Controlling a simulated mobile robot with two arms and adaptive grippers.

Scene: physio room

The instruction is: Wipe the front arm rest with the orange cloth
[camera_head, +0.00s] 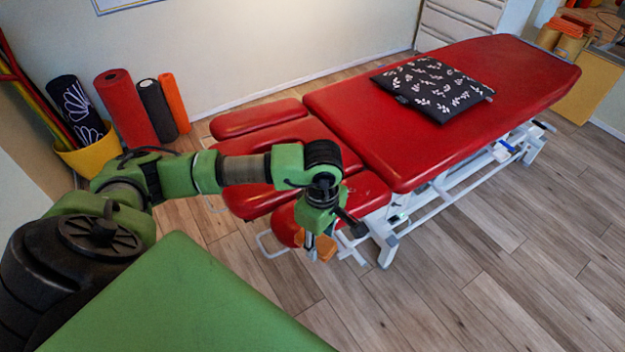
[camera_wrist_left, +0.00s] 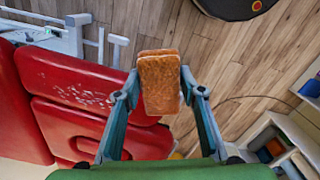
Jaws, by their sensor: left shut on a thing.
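The orange cloth (camera_wrist_left: 160,82), a folded block, is held between the two fingertips of my left gripper (camera_wrist_left: 158,88), which is shut on it. In the head view my left gripper (camera_head: 318,245) points down at the near end of the red treatment table, with bits of orange at its fingers. The front arm rest (camera_head: 283,224) is a red pad there, partly hidden behind the gripper. In the left wrist view, pale specks lie on a red pad (camera_wrist_left: 85,75) left of the cloth. I cannot tell whether the cloth touches any pad. My right gripper is out of view.
A black patterned cushion (camera_head: 433,88) lies on the red table top (camera_head: 400,150). White metal legs (camera_head: 385,245) stand below. Rolled mats (camera_head: 125,105) and a yellow bucket (camera_head: 92,155) stand by the wall. The wooden floor (camera_head: 470,290) at the right is clear.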

